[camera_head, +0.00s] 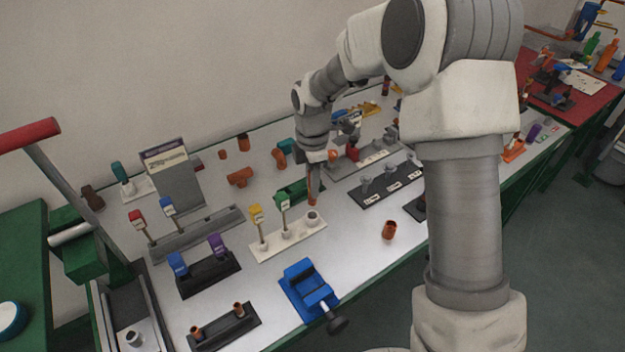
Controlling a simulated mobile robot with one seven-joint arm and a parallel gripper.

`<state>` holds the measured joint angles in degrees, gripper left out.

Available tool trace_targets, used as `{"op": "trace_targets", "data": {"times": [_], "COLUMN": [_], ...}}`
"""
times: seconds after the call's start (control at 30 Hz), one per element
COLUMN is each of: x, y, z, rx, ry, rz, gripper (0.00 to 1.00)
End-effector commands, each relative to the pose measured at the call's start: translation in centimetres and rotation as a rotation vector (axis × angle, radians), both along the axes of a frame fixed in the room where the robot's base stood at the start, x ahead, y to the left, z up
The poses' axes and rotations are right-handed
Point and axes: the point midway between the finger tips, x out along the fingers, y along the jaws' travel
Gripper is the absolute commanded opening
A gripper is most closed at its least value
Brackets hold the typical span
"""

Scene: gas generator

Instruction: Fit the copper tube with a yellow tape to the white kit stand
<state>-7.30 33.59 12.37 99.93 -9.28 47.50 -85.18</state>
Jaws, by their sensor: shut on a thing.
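The white kit stand (284,242) lies on the table in front of my arm. A yellow-topped piece (257,222) and a green-topped piece (284,208) stand upright in it. Its right-hand round holder (313,217) looks empty. My gripper (313,174) points down behind that holder's position in the picture and is shut on a slim copper tube (312,192). The tube hangs upright, its lower end just above the holder in the picture; whether they touch is unclear. No yellow tape can be made out on it. The fingers are small and partly hidden.
A blue vise (307,286) stands in front of the kit stand. A dark stand (207,275) with blue and purple pieces is to the left. A loose copper fitting (389,230) lies to the right. A dark rack (378,190) lies behind it. My arm hides part of the table.

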Motion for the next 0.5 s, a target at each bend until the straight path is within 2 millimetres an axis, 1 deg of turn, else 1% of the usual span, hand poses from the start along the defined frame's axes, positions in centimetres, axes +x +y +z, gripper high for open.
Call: {"op": "trace_targets", "data": {"times": [0.03,0.2,0.33,0.5], "x": [0.0,0.0,0.0,0.0], "y": [0.0,0.0,0.0,0.0], "z": [-0.9,-2.5,-3.4,-3.8], "rx": [0.0,0.001,0.0,0.0], "ry": [0.001,0.0,0.0,-0.001], "rz": [0.0,-0.001,-0.001,-0.001], "gripper": [0.0,0.0,0.0,0.0]}}
